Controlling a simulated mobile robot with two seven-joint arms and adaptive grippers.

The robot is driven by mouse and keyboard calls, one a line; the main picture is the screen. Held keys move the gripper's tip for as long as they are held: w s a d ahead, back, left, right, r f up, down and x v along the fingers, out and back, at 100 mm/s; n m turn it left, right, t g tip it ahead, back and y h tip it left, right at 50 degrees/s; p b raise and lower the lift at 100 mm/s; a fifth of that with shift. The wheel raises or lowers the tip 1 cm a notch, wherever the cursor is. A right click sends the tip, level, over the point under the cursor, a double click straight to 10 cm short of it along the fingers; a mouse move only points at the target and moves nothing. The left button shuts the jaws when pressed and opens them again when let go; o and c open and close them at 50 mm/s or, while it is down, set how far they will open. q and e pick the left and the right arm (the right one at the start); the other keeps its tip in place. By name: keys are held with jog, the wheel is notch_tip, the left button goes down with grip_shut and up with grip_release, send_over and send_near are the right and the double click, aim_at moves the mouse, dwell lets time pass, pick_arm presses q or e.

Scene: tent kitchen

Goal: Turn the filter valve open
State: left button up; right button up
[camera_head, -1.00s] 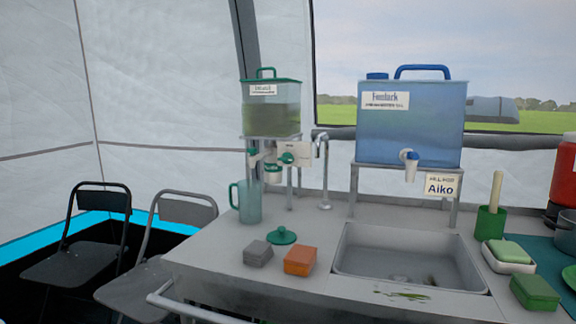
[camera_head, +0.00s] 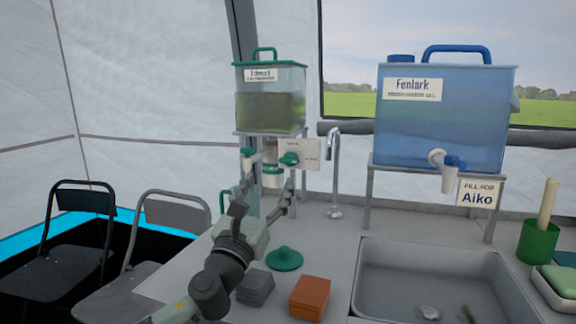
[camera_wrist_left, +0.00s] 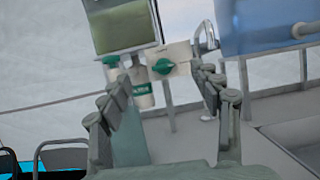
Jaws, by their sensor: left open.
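The filter valve (camera_head: 289,159) is a green knob on a pale plate below the green-lidded tank (camera_head: 270,100) of murky green water. In the left wrist view the valve (camera_wrist_left: 163,66) shows between my fingertips, farther off. My left gripper (camera_head: 268,182) is open and empty, with its fingers pointing up toward the filter; I see no contact with the valve. A white filter cartridge (camera_wrist_left: 142,90) with a green band hangs beside the valve. A translucent jug (camera_wrist_left: 130,140) stands below, largely hidden by my gripper in the head view. My right gripper is not in view.
A metal faucet (camera_head: 335,175) stands right of the filter. A blue water tank (camera_head: 440,125) sits on a stand behind the sink (camera_head: 365,285). Folding chairs (camera_head: 175,212) stand left.

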pick_arm(q)
send_near(288, 162)
notch_tip(288, 162, up, 2)
jog(key=w, duration=0.2)
jog(key=w+d, duration=0.1)
jog(key=w, duration=0.1)
jog(key=w+d, duration=0.1)
jog(key=w, duration=0.1)
jog(key=shift+w+r, duration=0.2)
jog(key=shift+r, duration=0.15)
jog(key=shift+w+d+r, duration=0.15)
jog(key=shift+w, duration=0.1)
jog(key=shift+w+r, duration=0.1)
jog(key=shift+w, duration=0.2)
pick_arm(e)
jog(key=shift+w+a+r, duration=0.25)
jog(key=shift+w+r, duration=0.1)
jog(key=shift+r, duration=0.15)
pick_arm(q)
jog(key=shift+c, duration=0.6)
jog(key=c, duration=1)
jog(key=shift+c, duration=0.2)
